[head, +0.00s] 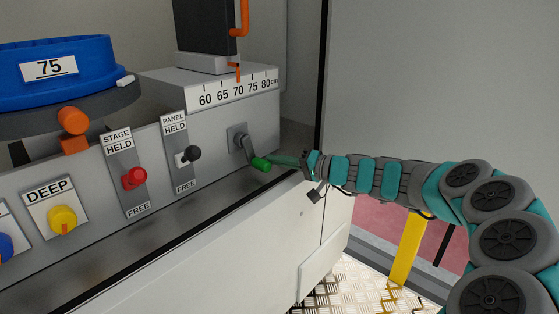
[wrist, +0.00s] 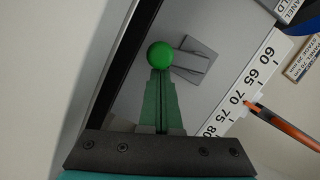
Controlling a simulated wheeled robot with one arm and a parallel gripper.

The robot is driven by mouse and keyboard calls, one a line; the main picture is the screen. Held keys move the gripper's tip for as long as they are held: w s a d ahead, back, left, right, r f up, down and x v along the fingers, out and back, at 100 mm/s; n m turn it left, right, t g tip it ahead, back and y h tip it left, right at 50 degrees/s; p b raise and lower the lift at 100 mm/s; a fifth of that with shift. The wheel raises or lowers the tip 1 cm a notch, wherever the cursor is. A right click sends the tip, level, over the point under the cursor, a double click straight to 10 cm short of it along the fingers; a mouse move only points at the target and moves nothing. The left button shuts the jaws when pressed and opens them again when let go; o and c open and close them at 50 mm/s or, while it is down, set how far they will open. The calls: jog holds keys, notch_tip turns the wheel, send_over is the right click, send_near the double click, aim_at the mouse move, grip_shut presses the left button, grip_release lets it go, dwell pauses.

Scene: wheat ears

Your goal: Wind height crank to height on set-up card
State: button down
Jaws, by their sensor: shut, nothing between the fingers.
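The height crank (head: 240,142) sits on the grey panel, its arm sloping down right to a green knob (head: 261,164). In the wrist view the green knob (wrist: 159,54) is just beyond my fingertips, with the grey crank arm (wrist: 190,62) to its right. My gripper (head: 275,160) is shut and empty, its tips at the knob; whether they touch it I cannot tell. The height scale (head: 238,92) reads 60 to 80 cm, and the orange pointer (head: 238,72) stands at about 70. A card (wrist: 303,57) shows at the wrist view's right edge, its print too small to read surely.
A blue drum (head: 55,72) marked 75 stands above. A dark upright edge (head: 322,70) is close behind my gripper.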

aim_at(268, 169)
jog(key=shift+s+a+f+m+y+b, duration=0.25)
jog(key=shift+f+m+y+b, duration=0.1)
jog(key=shift+f+m, duration=0.1)
jog(key=shift+s+a+f+b, duration=0.25)
jog(key=shift+s+f+b, duration=0.05)
jog(key=shift+b, duration=0.55)
jog(key=shift+s+a+f+b, duration=0.1)
jog(key=shift+s+a+b, duration=0.4)
jog(key=shift+b, duration=0.7)
jog(key=shift+s, duration=0.15)
